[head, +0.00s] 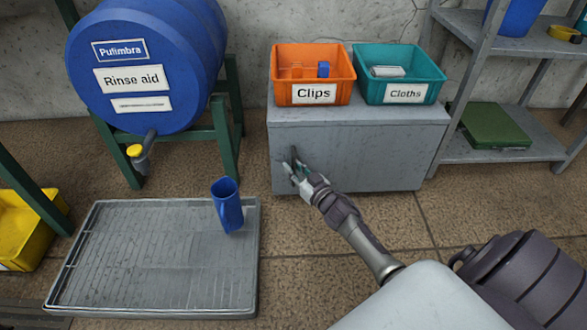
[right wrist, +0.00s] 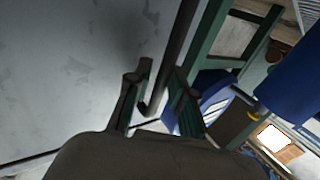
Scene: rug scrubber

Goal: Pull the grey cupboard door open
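The grey cupboard (head: 400,120) stands against the wall, and its front door (head: 365,160) looks flush with the body. A dark upright bar handle (head: 293,153) is near the door's left edge; it also shows in the right wrist view (right wrist: 178,50). My right gripper (head: 293,170) is at the handle. In the right wrist view, its two fingers (right wrist: 160,85) stand apart with the lower end of the handle between them, and gaps show beside the bar. The palm side of the gripper hides part of the lower view. My left gripper is out of view.
An orange Clips bin (head: 280,93) and a teal Cloths bin (head: 430,93) sit on the cupboard. A grey tray (head: 120,275) with a blue jug (head: 228,210) lies on the floor at left. A blue barrel (head: 160,50) stands left; shelving (head: 500,45) stands right.

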